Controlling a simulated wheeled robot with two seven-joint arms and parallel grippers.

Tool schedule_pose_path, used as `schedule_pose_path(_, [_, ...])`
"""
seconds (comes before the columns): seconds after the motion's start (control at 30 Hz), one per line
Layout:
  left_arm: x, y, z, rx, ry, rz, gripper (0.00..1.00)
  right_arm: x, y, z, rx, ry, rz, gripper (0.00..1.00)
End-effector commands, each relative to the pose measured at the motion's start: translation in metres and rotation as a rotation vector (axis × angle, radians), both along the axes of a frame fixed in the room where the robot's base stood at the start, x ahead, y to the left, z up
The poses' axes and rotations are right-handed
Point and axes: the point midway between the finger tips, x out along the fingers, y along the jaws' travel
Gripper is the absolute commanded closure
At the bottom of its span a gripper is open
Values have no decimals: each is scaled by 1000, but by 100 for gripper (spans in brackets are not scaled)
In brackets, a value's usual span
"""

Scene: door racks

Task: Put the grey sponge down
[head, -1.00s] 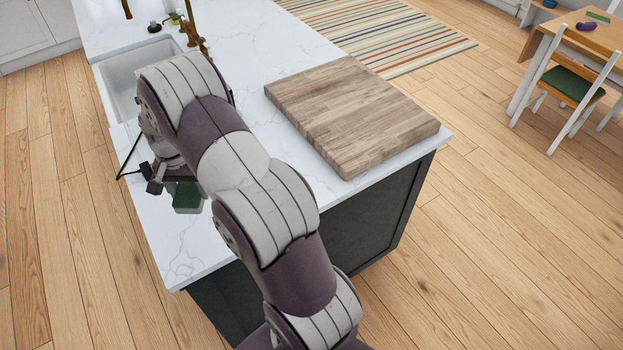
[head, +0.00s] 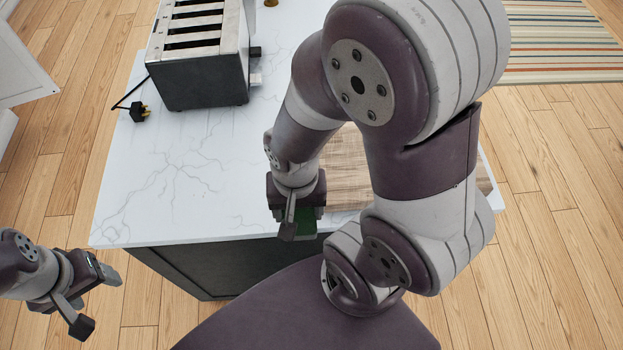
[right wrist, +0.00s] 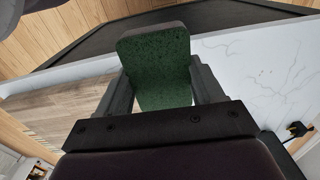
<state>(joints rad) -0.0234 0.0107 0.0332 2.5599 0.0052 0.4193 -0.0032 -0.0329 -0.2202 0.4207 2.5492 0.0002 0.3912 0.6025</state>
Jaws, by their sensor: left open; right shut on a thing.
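The sponge (right wrist: 155,65) shows a dark green face with a thin grey edge in the right wrist view. My right gripper (right wrist: 162,80) is shut on it, one finger along each side. In the head view, the sponge (head: 312,220) is a small green patch under the right gripper (head: 297,226), mostly hidden by it. It is at the worktop's front edge, beside the wooden board (head: 345,170). I cannot tell whether it touches the surface below. My left gripper (head: 101,300) is open and empty over the floor, left of the worktop.
A steel toaster (head: 200,60) stands at the back of the white marble worktop (head: 170,180), with a black plug (head: 138,112) beside it. The worktop left of my right gripper is clear. My right arm hides much of the board. A striped rug (head: 560,45) lies behind.

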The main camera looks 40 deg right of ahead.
Motion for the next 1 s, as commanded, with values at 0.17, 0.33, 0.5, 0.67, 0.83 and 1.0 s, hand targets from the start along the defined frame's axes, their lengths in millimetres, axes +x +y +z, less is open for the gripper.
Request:
schedule_pose_path(0.17, [0, 0, -3, 0, 0, 1, 34, 19, -5, -18, 0, 6, 18, 71])
schedule_pose_path(0.33, [0, 0, 2, 0, 0, 0, 34, 69, -15, -47, 1, 7, 18, 71])
schedule_pose_path(0.5, [0, 0, 7, 0, 0, 0, 34, 104, -22, -67, 0, 3, 20, 71])
schedule_pose_path(0.67, [0, 0, 11, 0, 0, 0, 34, 111, -23, -85, 1, 6, 20, 71])
schedule_pose_path(0.83, [0, 0, 14, 0, 0, 0, 34, 111, -23, -111, 0, 3, 20, 71])
schedule_pose_path(1.0, [0, 0, 13, 0, 0, 0, 34, 112, -23, -113, 0, 0, 20, 71])
